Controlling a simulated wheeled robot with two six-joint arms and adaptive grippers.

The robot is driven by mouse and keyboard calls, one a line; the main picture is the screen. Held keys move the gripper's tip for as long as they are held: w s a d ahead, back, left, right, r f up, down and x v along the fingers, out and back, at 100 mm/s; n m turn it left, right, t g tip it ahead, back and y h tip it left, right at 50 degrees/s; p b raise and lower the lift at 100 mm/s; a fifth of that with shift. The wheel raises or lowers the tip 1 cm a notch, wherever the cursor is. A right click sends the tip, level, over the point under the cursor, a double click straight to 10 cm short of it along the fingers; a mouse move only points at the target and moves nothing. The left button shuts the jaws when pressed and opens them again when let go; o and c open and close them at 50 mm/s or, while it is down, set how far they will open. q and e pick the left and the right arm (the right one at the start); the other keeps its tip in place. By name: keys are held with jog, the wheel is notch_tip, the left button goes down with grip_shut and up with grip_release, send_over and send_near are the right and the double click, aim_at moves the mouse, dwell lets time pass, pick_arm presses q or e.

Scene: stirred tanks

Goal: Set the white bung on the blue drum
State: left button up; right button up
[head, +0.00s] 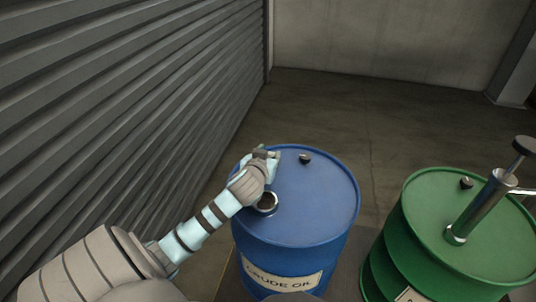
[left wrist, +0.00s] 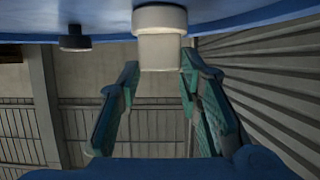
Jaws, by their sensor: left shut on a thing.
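The blue drum (head: 318,205) stands upright in the middle of the head view, with a "CRUDE OIL" label on its side. Its top has a round ringed opening (head: 265,203) near the left side, partly beside my arm. My left gripper (head: 270,154) is over the far left part of the drum top, beyond the opening. In the left wrist view the teal fingers of my left gripper (left wrist: 159,68) are shut on the white bung (left wrist: 160,50), a pale stepped plug. The drum's blue surface (left wrist: 245,14) shows close behind it. I cannot tell whether the bung touches the drum.
A small dark cap (head: 305,158) sits on the drum's far side; it also shows in the left wrist view (left wrist: 75,40). A green drum (head: 420,235) with a metal pump (head: 480,205) stands to the right. A ribbed shutter wall (head: 130,90) is close on the left.

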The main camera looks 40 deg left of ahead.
pick_arm(q)
jog(key=o, duration=1.2)
jog(key=shift+c, duration=0.2)
pick_arm(e)
jog(key=shift+a, duration=0.25)
pick_arm(q)
jog(key=shift+r, duration=0.1)
jog(key=shift+s+d+r, duration=0.15)
jog(key=shift+s+d, duration=0.05)
jog(key=shift+s, duration=0.1)
jog(key=p+v, duration=0.4)
jog(key=v, duration=0.7)
pick_arm(e)
jog(key=r, duration=0.1)
jog(key=a+r, duration=0.1)
jog(key=s+r, duration=0.1)
jog(key=shift+a+r, duration=0.35)
jog(key=shift+r, duration=0.05)
pick_arm(q)
jog(key=shift+s, duration=0.1)
pick_arm(e)
jog(key=shift+d, duration=0.2)
